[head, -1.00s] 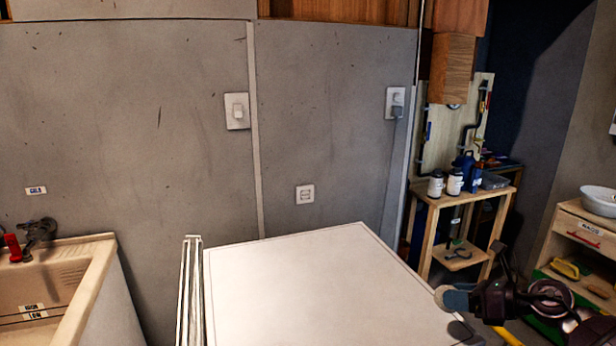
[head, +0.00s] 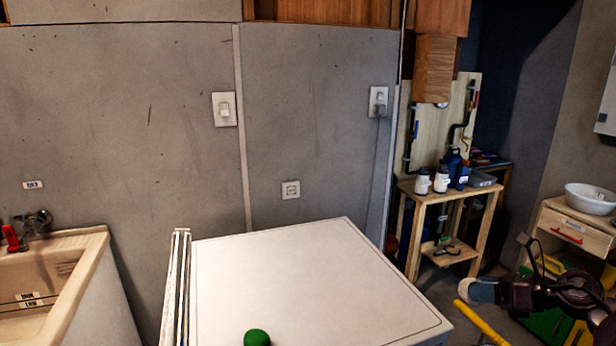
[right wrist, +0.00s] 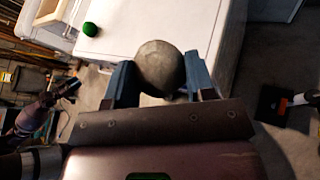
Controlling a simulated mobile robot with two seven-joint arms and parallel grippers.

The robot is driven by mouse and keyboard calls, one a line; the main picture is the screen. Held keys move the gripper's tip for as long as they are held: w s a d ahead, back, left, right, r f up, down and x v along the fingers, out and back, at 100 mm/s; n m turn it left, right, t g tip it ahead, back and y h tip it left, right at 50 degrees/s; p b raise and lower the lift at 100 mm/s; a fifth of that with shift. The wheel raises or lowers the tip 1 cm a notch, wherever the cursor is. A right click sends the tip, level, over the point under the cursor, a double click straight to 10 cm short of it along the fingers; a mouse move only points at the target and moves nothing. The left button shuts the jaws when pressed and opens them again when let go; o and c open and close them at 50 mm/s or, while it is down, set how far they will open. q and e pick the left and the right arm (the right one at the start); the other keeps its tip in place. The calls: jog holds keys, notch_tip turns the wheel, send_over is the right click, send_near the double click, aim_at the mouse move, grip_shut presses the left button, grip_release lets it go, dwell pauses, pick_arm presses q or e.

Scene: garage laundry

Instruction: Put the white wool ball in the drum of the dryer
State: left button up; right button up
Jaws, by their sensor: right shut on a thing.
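The wool ball (right wrist: 160,68) looks greyish white in shade and sits between the blue fingers of my right gripper (right wrist: 162,80) in the right wrist view. In the head view my right gripper (head: 474,290) is at the lower right, beyond the right edge of the white appliance top (head: 310,275); there the ball is mostly hidden by a finger. The same white appliance shows behind the ball in the right wrist view (right wrist: 205,30). No drum opening is visible. My left gripper (right wrist: 72,88) seems to show at the left of the right wrist view, its fingers unclear.
A green ball (head: 257,338) lies on the appliance top. A sink (head: 45,270) stands at left. A wooden workbench with bottles (head: 440,195), a drawer unit (head: 570,232) with a white bowl (head: 591,198), and a yellow tube (head: 482,322) are at right.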

jog(key=shift+s+a+r, duration=0.2)
jog(key=shift+a+r, duration=0.8)
jog(key=shift+a, duration=0.25)
jog(key=shift+s+a+r+m+t+h, duration=1.2)
jog(key=shift+s+r+m+t+h, duration=0.65)
jog(key=shift+m+h, duration=0.95)
jog(key=s+d+f+m+t+h, duration=0.15)
jog(key=s+f+m+h, duration=0.3)
jog(key=s+f, duration=0.45)
jog(key=a, duration=1.1)
jog(key=shift+s+a+r+h, duration=0.15)
jog(key=shift+s+a+h, duration=0.05)
jog(key=shift+a+h, duration=0.2)
jog(key=shift+d, duration=0.1)
